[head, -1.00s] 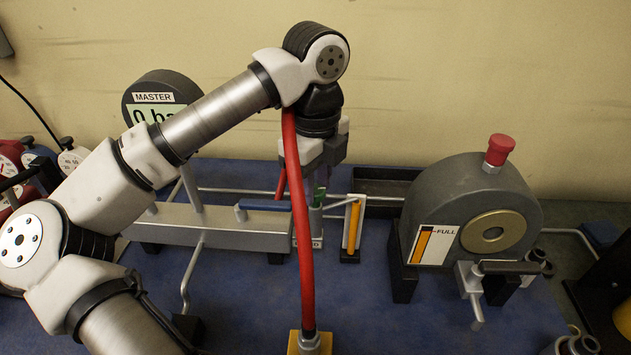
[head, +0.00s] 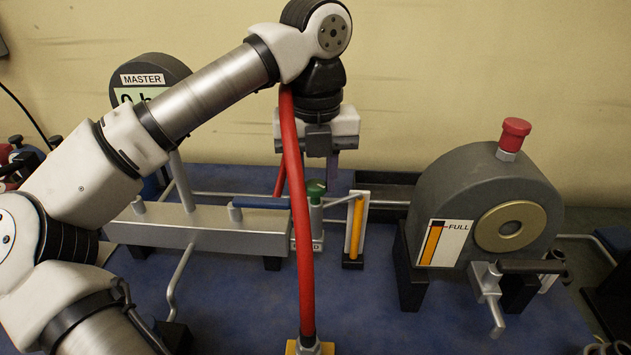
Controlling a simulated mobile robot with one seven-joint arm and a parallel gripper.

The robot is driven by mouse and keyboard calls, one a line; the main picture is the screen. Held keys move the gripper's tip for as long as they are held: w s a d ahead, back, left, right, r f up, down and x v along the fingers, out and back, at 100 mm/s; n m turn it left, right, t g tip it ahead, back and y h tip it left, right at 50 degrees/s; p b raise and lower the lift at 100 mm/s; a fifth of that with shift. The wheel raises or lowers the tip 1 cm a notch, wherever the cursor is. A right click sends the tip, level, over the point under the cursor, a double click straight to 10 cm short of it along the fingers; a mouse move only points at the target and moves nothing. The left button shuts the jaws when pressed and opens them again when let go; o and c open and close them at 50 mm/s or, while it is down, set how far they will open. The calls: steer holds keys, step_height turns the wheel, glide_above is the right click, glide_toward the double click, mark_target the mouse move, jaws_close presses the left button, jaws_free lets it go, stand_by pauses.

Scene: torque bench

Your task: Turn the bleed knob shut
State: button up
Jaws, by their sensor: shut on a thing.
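The bleed knob seems to be the green round knob (head: 316,187) on top of a small silver valve body, upright behind the red hose. Its top shows clear of fingers. My gripper (head: 333,172) hangs down above and a little right of the knob, apart from it in the picture. Its jaws are seen nearly edge-on, and the hose hides part of its left side. It is shut, but what lies between its fingers cannot be made out. A label below the knob is partly covered by the hose.
The red hose (head: 299,200) arches in front of my gripper. A yellow-tube gauge (head: 354,230) stands right of the valve, and a grey pump housing (head: 465,195) with a red cap (head: 514,135) is further right. A silver manifold (head: 195,227) lies left. Blue mat is open in front.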

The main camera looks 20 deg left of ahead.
mark_target(316, 183)
steer(key=m+b, duration=0.1)
steer(key=m, duration=0.4)
steer(key=shift+m, duration=0.3)
steer(key=m, duration=0.5)
steer(key=shift+m, duration=0.4)
steer(key=o, duration=1)
steer(key=shift+c, duration=0.2)
steer(key=shift+r, duration=0.15)
step_height(316, 183, up, 14)
steer(key=p, duration=1)
steer(key=shift+f+p, duration=0.25)
steer(key=shift+p, duration=0.1)
